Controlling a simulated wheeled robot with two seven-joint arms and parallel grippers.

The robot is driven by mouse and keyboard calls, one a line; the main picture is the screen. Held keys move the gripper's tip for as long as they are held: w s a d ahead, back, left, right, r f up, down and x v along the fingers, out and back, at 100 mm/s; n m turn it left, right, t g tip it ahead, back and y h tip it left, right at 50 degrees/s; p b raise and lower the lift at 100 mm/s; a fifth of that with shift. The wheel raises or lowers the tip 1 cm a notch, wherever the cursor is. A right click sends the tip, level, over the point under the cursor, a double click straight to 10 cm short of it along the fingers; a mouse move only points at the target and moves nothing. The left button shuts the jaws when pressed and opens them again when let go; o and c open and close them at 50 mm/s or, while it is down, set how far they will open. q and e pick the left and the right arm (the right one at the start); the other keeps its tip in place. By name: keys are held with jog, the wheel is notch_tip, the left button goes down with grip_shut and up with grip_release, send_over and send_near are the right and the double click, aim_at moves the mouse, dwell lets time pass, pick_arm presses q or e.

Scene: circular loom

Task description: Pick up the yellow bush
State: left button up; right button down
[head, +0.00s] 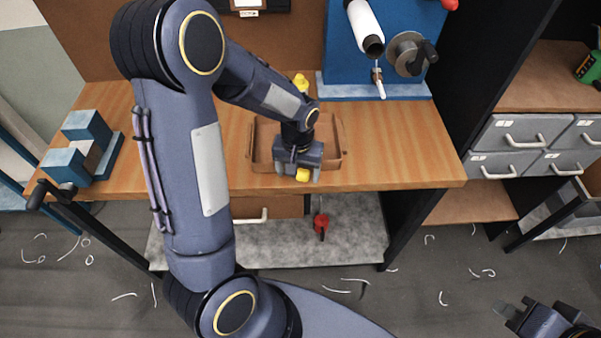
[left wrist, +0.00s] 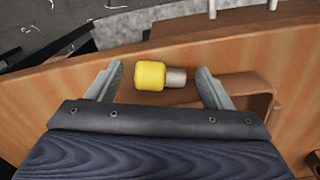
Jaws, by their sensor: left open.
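The yellow bush (head: 302,175) shows just below my left gripper (head: 299,168) in the head view, at the front of the brown tray (head: 252,150). In the left wrist view the yellow bush (left wrist: 149,76) lies on its side, with a grey metal end piece (left wrist: 176,77) to its right. My left gripper (left wrist: 162,82) is open, with one finger on each side of the bush and a visible gap to both. My right gripper (head: 517,308) is at the lower right, away from the bench; its jaw state is unclear.
The wooden bench (head: 400,150) has free room right of the tray. A blue block fixture (head: 88,150) stands at the left, the blue loom machine (head: 400,30) at the back. Another yellow piece (head: 300,82) shows behind my left arm. Grey drawers (head: 505,133) stand at the right.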

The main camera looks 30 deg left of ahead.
pick_arm(q)
jog(key=c, duration=1)
notch_tip(320, 180, up, 10)
jog(key=shift+r+b, duration=0.1)
jog(key=shift+b, duration=0.3)
jog(key=shift+c, duration=0.2)
jog(key=o, duration=0.5)
grip_shut()
jog(key=shift+s, duration=0.1)
